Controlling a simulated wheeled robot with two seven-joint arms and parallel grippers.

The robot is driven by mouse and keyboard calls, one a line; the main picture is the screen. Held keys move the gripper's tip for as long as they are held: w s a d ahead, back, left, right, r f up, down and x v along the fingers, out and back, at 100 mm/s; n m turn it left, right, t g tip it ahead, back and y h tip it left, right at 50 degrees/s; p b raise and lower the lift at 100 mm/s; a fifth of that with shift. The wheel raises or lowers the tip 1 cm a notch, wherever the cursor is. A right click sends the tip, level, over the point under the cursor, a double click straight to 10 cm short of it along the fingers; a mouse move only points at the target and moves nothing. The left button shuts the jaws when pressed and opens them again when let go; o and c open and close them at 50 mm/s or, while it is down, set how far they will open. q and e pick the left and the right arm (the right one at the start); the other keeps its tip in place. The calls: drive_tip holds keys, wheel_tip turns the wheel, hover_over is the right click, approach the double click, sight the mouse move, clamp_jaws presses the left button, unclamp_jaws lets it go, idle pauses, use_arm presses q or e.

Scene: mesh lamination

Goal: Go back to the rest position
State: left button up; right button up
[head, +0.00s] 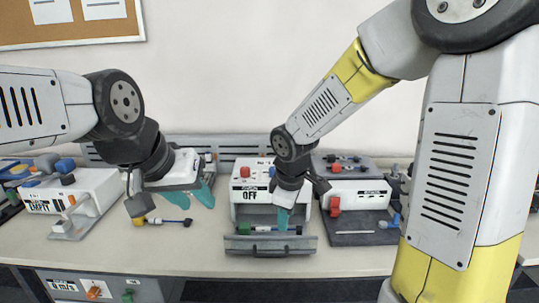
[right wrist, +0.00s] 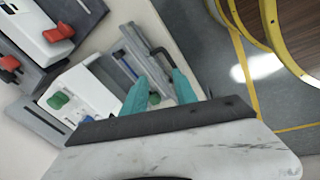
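My right gripper (head: 284,216) points down over the pulled-out drawer (head: 270,243) of the white machine marked OFF (head: 252,186). Its teal fingers are apart in the right wrist view (right wrist: 158,80). I see nothing held there. My left gripper (head: 206,191) hangs in front of the back rail, left of the OFF machine. Its teal fingers look spread and empty.
A blue-and-black tool with a yellow end (head: 168,221) lies on the table (head: 190,250). The front of the table is mostly clear.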

drive_tip(key=s+d+r+m+t+y, duration=0.1)
drive_tip(key=s+d+r+m, duration=0.4)
drive_tip(key=s+r+m, duration=0.1)
drive_tip(key=s+d+r+m+t, duration=0.2)
drive_tip(key=s+d+r+m, duration=0.3)
drive_tip(key=s+r+m, duration=0.2)
drive_tip(key=shift+s+r+y, duration=0.4)
drive_tip(key=shift+r, duration=0.4)
idle(0.8)
